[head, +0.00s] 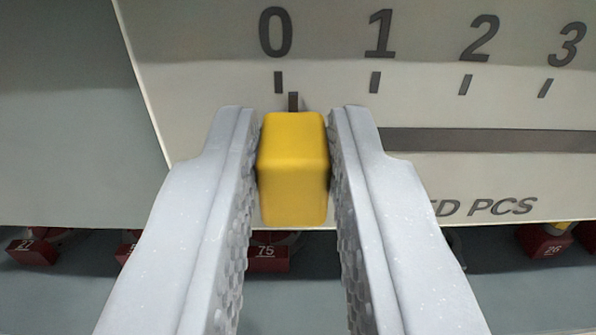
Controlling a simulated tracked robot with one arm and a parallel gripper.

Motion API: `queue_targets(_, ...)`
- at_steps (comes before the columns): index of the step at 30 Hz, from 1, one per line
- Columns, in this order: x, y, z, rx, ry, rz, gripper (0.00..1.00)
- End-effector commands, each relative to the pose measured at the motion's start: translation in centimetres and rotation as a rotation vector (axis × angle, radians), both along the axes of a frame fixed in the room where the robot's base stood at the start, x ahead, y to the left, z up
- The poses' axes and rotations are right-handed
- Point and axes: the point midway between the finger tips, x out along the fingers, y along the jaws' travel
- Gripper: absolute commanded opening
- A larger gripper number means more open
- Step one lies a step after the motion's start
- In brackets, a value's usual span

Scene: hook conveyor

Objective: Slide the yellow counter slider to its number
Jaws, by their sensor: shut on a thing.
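The yellow slider (293,170) is a block-shaped knob in the middle of the head view. My gripper (293,150) is shut on it, with one pale grey finger against each side. A small dark pointer (293,101) sticks up above the knob. It stands slightly right of the tick under the 0 (276,32). The pale scale panel (210,60) also bears the numbers 1 (380,34), 2 (481,38) and 3 (567,44) to the right. A dark slot (490,140) runs rightward from the knob. Part of the panel's lettering is hidden by my right finger.
Below the panel's lower edge hang several red tagged things, such as one marked 22 (33,251), one marked 75 (268,257) and one marked 26 (545,243). The slot to the right of my gripper is clear. A plain grey-green surface (65,130) lies left of the panel.

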Motion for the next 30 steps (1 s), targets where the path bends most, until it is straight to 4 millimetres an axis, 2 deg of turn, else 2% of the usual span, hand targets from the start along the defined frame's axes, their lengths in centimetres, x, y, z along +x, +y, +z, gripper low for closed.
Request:
queue_targets(12, -0.1, 0.1, 0.2, -0.001, -0.003, -0.007, 0.0)
queue_targets(13, -0.1, 0.1, 0.2, -0.002, -0.004, -0.007, 0.23)
queue_targets(15, -0.1, 0.1, 0.2, -0.002, -0.003, -0.007, 0.4)
queue_targets(25, -0.3, -0.4, 0.2, -0.001, -0.002, -0.014, 0.4)
queue_targets(30, -1.5, -0.6, 0.2, -0.001, 0.001, -0.015, 0.4)
